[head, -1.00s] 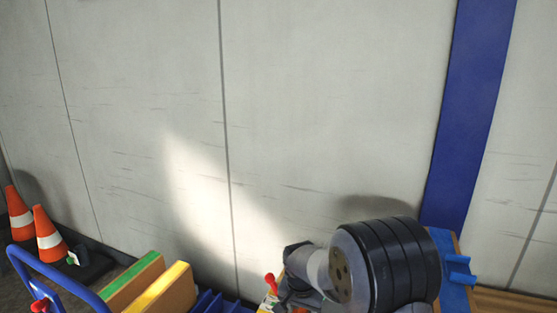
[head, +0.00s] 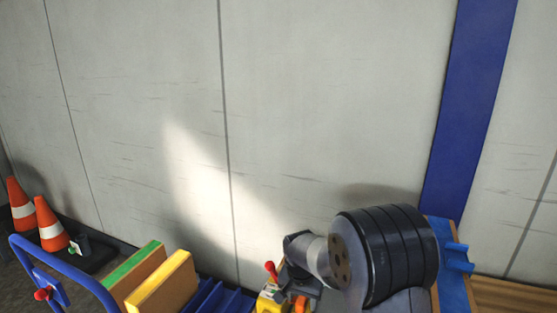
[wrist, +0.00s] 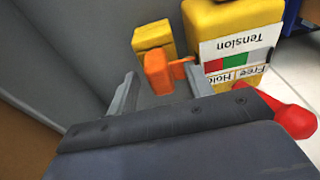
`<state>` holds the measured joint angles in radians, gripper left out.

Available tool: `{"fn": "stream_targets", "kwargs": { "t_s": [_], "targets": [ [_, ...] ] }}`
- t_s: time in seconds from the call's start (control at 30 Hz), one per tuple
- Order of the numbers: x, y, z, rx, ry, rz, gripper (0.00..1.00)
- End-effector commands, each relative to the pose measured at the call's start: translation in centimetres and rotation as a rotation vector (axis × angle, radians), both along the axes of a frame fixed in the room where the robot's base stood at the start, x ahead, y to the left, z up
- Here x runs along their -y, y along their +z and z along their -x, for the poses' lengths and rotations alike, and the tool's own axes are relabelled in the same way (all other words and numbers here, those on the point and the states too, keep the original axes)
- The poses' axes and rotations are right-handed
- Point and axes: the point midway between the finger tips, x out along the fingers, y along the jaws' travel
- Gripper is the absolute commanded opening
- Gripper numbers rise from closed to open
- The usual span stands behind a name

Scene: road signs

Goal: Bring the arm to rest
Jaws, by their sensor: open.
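My gripper (wrist: 163,88) shows in the wrist view with its two grey fingers apart and nothing held between them. Past the fingertips are an orange block-like part (wrist: 157,72) and a yellow block (wrist: 153,39). A larger yellow unit (wrist: 230,18) stands to their right, with a white label reading "Tension", "Free" and "Hold". A red knob (wrist: 296,121) is at the right, beside my gripper's body. In the head view my arm is folded at the lower right, and my fingers cannot be made out there.
In the head view, a blue cart handle (head: 62,262) and boards with green (head: 133,262) and yellow (head: 160,280) edges stand at lower left. Orange-white cones (head: 50,225) stand behind. A red-knobbed lever (head: 270,268) is near my arm. The pale wall (head: 330,90) is bare.

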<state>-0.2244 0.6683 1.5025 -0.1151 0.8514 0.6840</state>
Motion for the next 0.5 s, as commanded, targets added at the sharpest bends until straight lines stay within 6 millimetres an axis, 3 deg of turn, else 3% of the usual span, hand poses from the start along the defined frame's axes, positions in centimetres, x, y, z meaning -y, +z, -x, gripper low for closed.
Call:
{"fn": "stream_targets", "kwargs": {
  "t_s": [0.03,0.1,0.5],
  "targets": [
    [0.1,-0.8,-0.1,-0.001,0.0,0.001,0.49],
    [0.0,1.5,-0.2,0.005,-0.001,0.0,0.49],
    [0.1,7.6,-0.3,0.003,-0.001,-0.001,0.49]
  ]
}}
